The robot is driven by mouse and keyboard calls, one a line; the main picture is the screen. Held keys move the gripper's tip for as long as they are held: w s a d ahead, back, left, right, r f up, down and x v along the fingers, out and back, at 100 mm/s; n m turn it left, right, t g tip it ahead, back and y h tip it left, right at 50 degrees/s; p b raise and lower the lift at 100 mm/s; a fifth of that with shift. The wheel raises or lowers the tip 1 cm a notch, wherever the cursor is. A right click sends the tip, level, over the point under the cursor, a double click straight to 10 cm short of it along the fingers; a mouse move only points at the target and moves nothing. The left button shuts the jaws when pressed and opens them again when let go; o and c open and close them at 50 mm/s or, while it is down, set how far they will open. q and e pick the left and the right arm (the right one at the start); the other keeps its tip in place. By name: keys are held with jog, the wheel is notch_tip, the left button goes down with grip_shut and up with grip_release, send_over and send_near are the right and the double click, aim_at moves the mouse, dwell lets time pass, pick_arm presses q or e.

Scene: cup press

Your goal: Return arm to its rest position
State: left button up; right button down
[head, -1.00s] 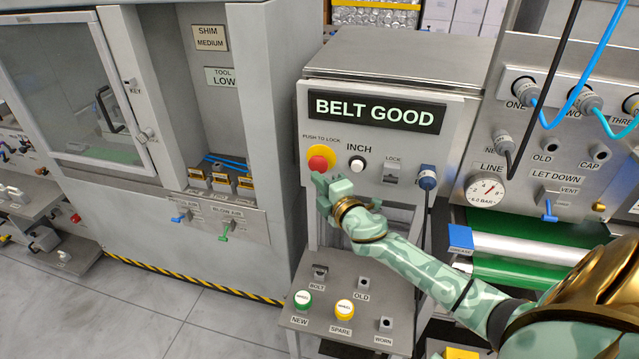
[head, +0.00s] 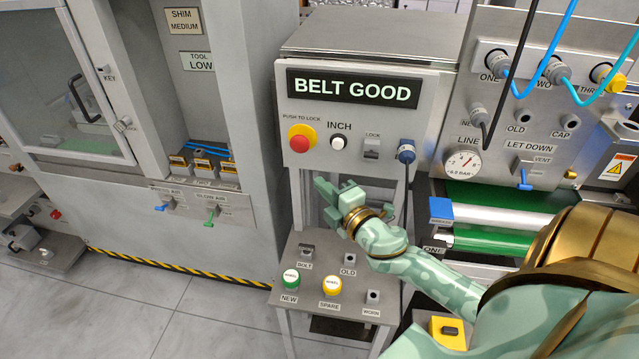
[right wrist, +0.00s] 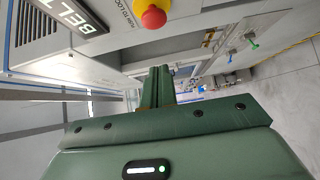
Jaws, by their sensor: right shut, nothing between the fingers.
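My right gripper (head: 326,199) is shut and empty in the head view, in the air below the panel with the BELT GOOD display (head: 352,88). It is apart from the red push-to-lock button (head: 299,143) above it and from the small shelf below. In the right wrist view its closed fingers (right wrist: 158,88) show in the middle, with the red button (right wrist: 153,17) beyond them at the top. My left gripper shows in neither view.
The shelf (head: 325,310) below holds a green NEW knob (head: 290,280) and a yellow SPARE knob (head: 332,286). Hoses hang at the pneumatic panel (head: 480,110) on the right. A grey cabinet (head: 240,60) stands on the left. Floor at the lower left is clear.

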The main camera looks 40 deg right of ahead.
jog(key=shift+s, duration=0.1)
dwell(0.4)
jog(key=s+a+f+m+g+h, duration=0.1)
jog(key=s+a+f+m+g, duration=0.1)
jog(key=s+f+m+g, duration=0.3)
jog(key=s+a+m+g+h, duration=0.1)
jog(key=s+a+m+g, duration=0.1)
jog(key=s, duration=0.6)
jog(key=s+a+f+m+g+h, duration=0.1)
jog(key=s+a+f+m+g, duration=0.1)
jog(key=s+f+m+g, duration=0.3)
jog(key=s+a+f+n+g+y+b, duration=0.1)
jog(key=s+a+f, duration=0.1)
jog(key=f, duration=1)
jog(key=s+a+f+n+g+y+b, duration=0.1)
jog(key=s+a+f, duration=0.2)
jog(key=f, duration=1)
jog(key=s+f+m+g+y+b, duration=0.2)
jog(key=s+f+m+g, duration=0.1)
jog(key=s+f, duration=1.5)
jog(key=shift+s+d+f+m, duration=0.15)
jog(key=shift+s+f+m, duration=0.2)
jog(key=shift+s, duration=0.7)
